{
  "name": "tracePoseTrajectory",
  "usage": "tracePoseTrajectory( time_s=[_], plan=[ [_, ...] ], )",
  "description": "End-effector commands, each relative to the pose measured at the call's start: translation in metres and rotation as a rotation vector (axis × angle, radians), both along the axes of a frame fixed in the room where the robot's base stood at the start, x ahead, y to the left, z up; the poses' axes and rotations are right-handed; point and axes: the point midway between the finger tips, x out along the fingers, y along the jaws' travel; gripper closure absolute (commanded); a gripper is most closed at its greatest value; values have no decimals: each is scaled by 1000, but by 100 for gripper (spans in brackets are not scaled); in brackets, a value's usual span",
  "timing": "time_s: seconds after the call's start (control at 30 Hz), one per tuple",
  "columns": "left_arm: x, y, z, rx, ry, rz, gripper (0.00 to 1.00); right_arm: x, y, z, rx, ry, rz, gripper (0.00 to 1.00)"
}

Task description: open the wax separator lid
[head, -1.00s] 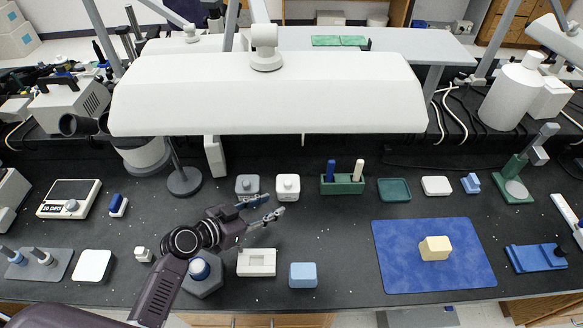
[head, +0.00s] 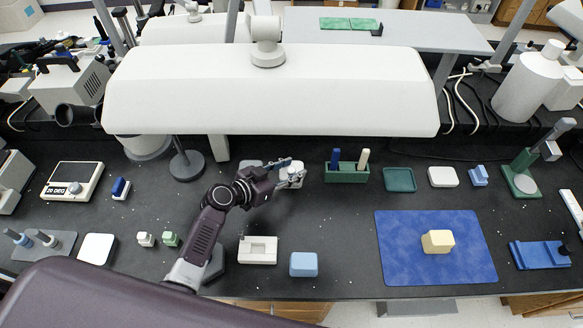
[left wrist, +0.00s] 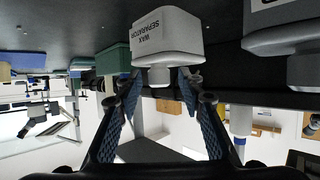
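The wax separator (head: 318,172) is a white jar on the dark bench, partly behind my left gripper in the head view. The left wrist view shows the jar (left wrist: 170,32) upside down with its label readable. Its lid (left wrist: 170,58) is on, with a small knob (left wrist: 160,76). My left gripper (head: 294,171) is open, its fingers pointing at the jar. In the left wrist view the fingertips (left wrist: 160,82) lie to either side of the knob; I cannot tell whether they touch it. My right gripper is not in view.

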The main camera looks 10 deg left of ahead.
Motion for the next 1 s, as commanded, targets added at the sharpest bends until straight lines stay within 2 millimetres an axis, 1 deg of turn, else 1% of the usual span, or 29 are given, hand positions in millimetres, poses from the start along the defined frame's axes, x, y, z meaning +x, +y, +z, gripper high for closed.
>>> tracePoseTrajectory(
  time_s=[0.03,0.1,0.27,0.37,0.6,1.0],
  plan=[
    [1,-1,0,-1,1,0,64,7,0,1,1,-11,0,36],
    [2,-1,-1,-1,1,0,64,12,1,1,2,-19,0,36],
    [1,-1,-1,0,0,0,64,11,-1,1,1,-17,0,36],
    [1,-1,-1,0,0,0,73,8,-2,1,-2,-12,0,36],
    [1,-1,-1,0,0,0,100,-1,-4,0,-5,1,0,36],
    [3,-1,0,0,5,-1,100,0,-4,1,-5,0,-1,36]
  ],
)
